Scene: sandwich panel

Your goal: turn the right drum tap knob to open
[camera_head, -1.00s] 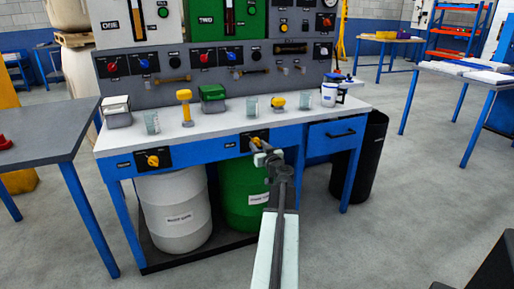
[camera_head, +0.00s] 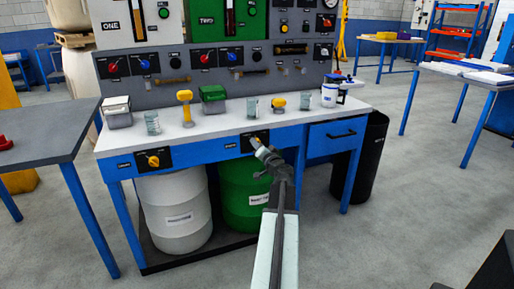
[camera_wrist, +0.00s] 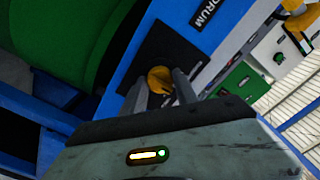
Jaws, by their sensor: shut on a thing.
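The right drum tap knob (camera_wrist: 160,80) is yellow and sits on a black plate (camera_wrist: 150,50) on the blue front of the bench. In the wrist view my gripper (camera_wrist: 162,92) has one finger on each side of the knob and is shut on it. In the head view the knob (camera_head: 256,141) is partly hidden behind my gripper (camera_head: 262,148). The wrist view is tilted, so the knob's true angle is hard to read. A white drum (camera_head: 176,205) and a green drum (camera_head: 240,190) stand below the bench.
The left tap knob (camera_head: 153,161) is on the same bench front. A drawer (camera_head: 335,134) is to the right, with a black bin (camera_head: 372,160) beside the bench. Jars and boxes stand on the white top (camera_head: 225,120).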

